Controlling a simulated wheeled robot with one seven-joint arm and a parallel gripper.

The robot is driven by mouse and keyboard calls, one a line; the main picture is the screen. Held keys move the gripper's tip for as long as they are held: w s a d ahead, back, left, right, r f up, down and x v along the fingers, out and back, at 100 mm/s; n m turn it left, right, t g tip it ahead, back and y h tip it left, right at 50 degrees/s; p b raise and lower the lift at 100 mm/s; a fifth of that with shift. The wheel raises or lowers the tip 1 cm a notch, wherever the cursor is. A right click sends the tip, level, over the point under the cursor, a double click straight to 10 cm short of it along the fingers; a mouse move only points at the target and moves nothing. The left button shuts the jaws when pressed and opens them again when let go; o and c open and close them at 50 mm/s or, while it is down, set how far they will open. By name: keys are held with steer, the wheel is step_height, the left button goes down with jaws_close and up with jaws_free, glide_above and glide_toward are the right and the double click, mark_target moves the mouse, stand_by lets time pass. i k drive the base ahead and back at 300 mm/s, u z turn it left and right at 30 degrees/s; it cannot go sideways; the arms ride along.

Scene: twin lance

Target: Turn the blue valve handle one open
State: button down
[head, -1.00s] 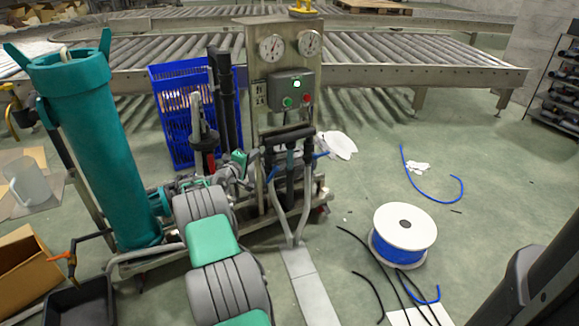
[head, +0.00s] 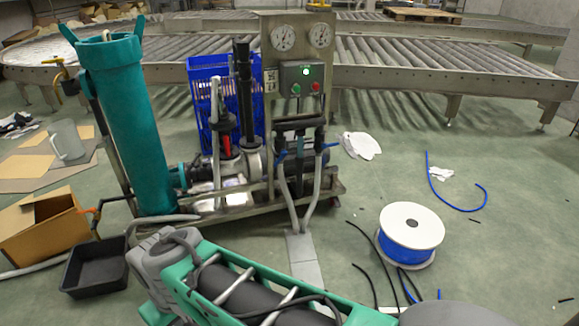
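Two small blue valve handles show low on the front of the machine, below its control box. The left blue handle (head: 281,156) slants beside the dark vertical pipes. The right blue handle (head: 328,146) sticks out to the right at a slightly higher level. Which of them is number one cannot be told, and their fine position is too small to read. My green and grey arm crosses the lower part of the head view, well in front of the handles and apart from them. My gripper is not in view.
The machine has a teal tower (head: 125,120), a control box (head: 301,80) with a lit green lamp, and two gauges. A blue crate (head: 203,85) stands behind it. A cable spool (head: 410,235), loose cables, a black tray (head: 95,268) and a cardboard box (head: 45,228) lie around.

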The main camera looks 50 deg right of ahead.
mark_target(283, 152)
steer(key=z, duration=0.55)
steer(key=i, duration=0.45)
steer(key=z, duration=0.65)
steer(key=i, duration=0.85)
steer(key=u, duration=0.75)
steer(key=i, duration=0.55)
steer(key=u, duration=0.65)
